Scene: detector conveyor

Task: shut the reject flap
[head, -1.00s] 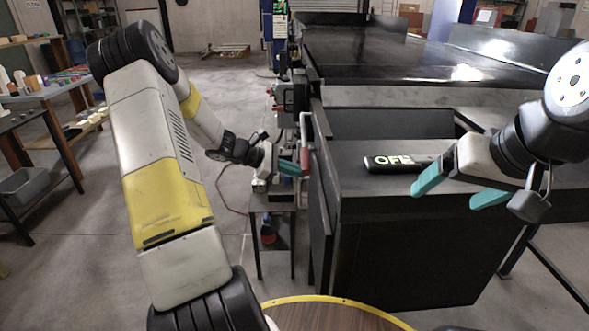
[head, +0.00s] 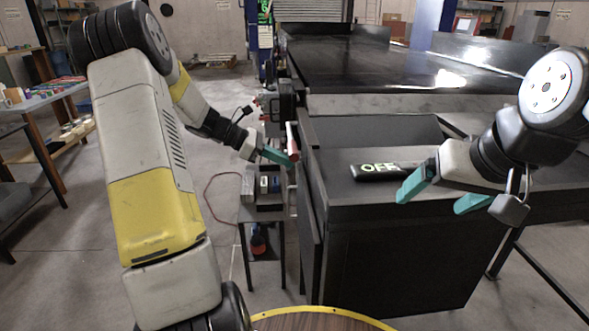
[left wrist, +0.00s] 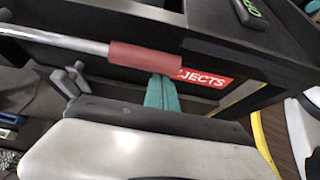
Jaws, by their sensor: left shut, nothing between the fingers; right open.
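The reject flap (head: 312,190) is a black panel on the left side of the black conveyor housing. It carries a bar handle with a red grip (head: 293,143). In the left wrist view the red grip (left wrist: 145,57) lies across the picture, with a red label (left wrist: 205,79) reading "JECTS" partly hidden behind it. My left gripper (head: 280,157) is shut and empty. Its teal fingertips (left wrist: 161,92) are close against the grip; I cannot tell whether they touch. How far the flap stands from the housing is unclear. My right gripper (head: 431,202) is open and empty above the housing's right side.
A black bar with a lit "OFF" sign (head: 385,171) lies on the housing top, left of my right gripper. A small stand (head: 262,215) is below my left gripper. A workbench (head: 45,100) stands at the far left.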

